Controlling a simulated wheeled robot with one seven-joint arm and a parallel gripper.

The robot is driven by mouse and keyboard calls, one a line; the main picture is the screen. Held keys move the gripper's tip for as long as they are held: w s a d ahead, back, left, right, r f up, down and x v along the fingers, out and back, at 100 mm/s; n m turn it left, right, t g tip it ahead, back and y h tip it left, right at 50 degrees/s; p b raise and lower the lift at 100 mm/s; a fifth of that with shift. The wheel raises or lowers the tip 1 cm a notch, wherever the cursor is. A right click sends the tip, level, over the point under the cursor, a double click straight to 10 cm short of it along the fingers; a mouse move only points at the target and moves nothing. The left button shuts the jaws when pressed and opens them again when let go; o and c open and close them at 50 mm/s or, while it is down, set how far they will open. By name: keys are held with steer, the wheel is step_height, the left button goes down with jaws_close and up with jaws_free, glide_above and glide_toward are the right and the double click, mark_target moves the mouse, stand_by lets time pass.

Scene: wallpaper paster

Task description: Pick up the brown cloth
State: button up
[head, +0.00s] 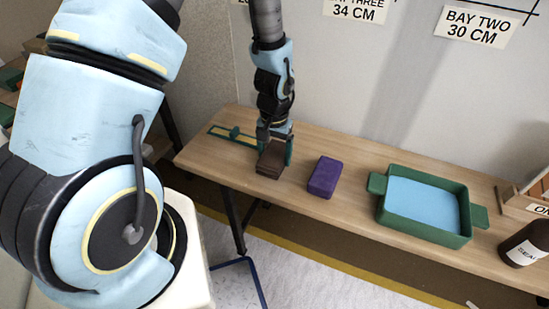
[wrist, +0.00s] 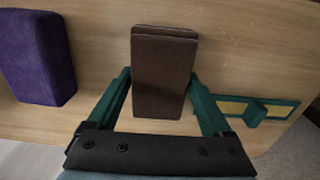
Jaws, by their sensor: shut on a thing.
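The brown cloth (head: 271,159) is a folded, block-like stack on the wooden table in the head view, left of the purple block. It also shows in the wrist view (wrist: 162,80), between the two green fingers. My gripper (head: 273,146) points down at the table from above, and in the wrist view its fingers (wrist: 161,100) press against the left and right sides of the cloth. The gripper is shut on the cloth. The cloth is at table height, and I cannot tell whether its underside touches the wood.
A purple block (head: 323,177) lies just right of the cloth. Further right are a green tray (head: 381,213) with blue inside, a brown bottle (head: 524,246) and a wooden rack (head: 515,203). A green and yellow tool (head: 232,135) lies left of the gripper. The wall stands behind.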

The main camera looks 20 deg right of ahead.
mark_target(274, 153)
steer(key=shift+c, duration=0.8)
step_height(274, 153, up, 10)
